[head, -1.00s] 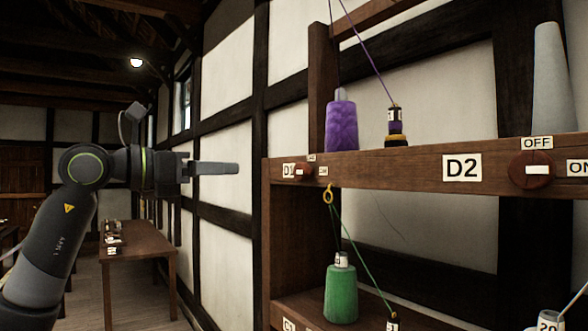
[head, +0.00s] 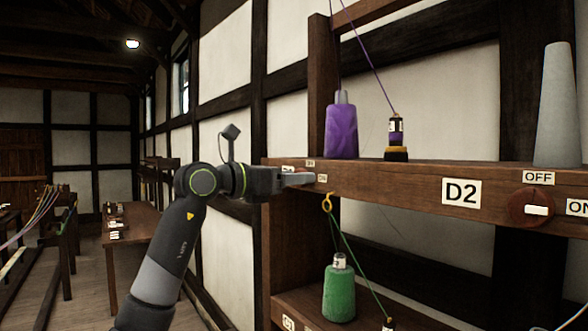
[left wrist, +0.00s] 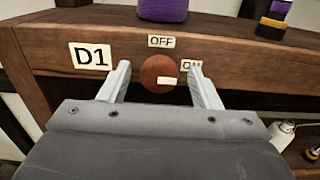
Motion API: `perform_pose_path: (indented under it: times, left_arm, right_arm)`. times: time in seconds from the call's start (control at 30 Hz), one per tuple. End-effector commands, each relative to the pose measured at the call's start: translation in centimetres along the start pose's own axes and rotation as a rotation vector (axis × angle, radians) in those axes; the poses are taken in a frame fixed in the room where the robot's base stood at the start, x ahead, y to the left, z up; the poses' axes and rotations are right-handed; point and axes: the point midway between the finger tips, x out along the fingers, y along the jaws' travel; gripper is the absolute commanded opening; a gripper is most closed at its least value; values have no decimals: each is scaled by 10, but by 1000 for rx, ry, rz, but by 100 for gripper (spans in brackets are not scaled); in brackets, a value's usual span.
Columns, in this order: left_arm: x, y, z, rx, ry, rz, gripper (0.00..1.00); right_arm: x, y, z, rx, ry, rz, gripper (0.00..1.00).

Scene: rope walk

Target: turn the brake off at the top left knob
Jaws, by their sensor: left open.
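The top left knob (left wrist: 158,74) is a round red-brown disc on a wooden rail, right of the D1 label (left wrist: 90,56). Its white mark lies level on the side towards the ON label (left wrist: 192,64); the OFF label (left wrist: 161,41) is above it. My left gripper (head: 303,179) is at the left end of the rail and hides most of this knob in the head view. In the left wrist view the open left gripper (left wrist: 159,76) has a finger on each side of the knob, with nothing held. I cannot tell whether the fingertips reach the rail. My right gripper is not in view.
A purple spool (head: 341,131) and a small dark bobbin (head: 396,138) stand on the rail's shelf. A green spool (head: 339,291) stands below, with thread through a yellow ring (head: 327,202). The D2 knob (head: 531,208) and a grey cone (head: 557,105) are further right.

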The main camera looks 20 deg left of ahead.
Motion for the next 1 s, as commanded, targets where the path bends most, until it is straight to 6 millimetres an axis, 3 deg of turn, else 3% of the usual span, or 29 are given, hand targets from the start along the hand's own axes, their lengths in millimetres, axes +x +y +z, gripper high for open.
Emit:
perform_pose_path:
  times: [0.37,0.7,1.0]
  left_arm:
    - [7,0,0,1,0,0,57]
    - [7,0,0,1,0,0,15]
    - [7,0,0,-35,0,0,15]
  right_arm:
    - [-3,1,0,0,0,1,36]
    - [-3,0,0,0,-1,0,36]
    - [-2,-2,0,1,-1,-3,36]
